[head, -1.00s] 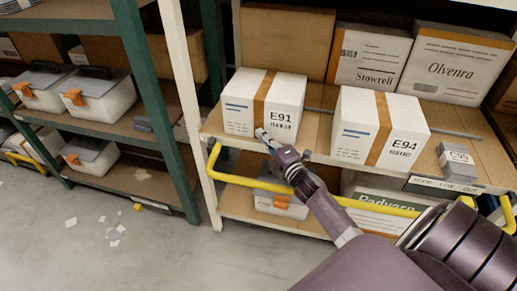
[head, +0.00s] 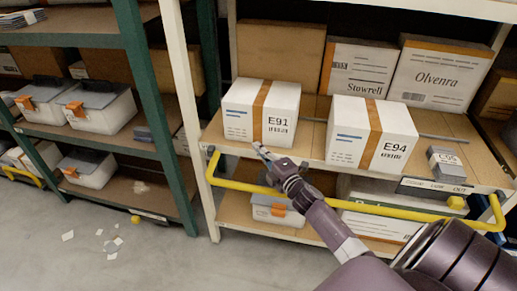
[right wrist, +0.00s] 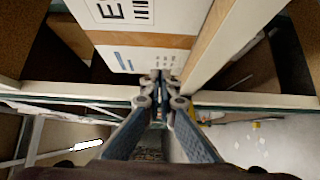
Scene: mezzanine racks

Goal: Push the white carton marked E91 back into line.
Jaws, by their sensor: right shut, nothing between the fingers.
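The white carton marked E91 (head: 245,119), with a brown tape band, sits on the middle shelf board (head: 212,135) near its front edge. The carton fills the top middle of the right wrist view (right wrist: 120,57). My right gripper (head: 260,149) is shut and empty, its tips at the lower front edge of the carton. In the right wrist view its tips (right wrist: 160,79) overlap the bottom of the carton's face; I cannot tell whether they touch. The white carton marked E94 (head: 347,142) stands to the right on the same board. My left gripper is not in view.
A yellow rail (head: 400,212) runs along the front, below my right gripper. A small grey box marked C95 (head: 445,163) stands right of E94. Cartons Stowrell (head: 350,75) and Olvenra (head: 440,78) stand behind. A cream post (head: 183,80) rises left of E91.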

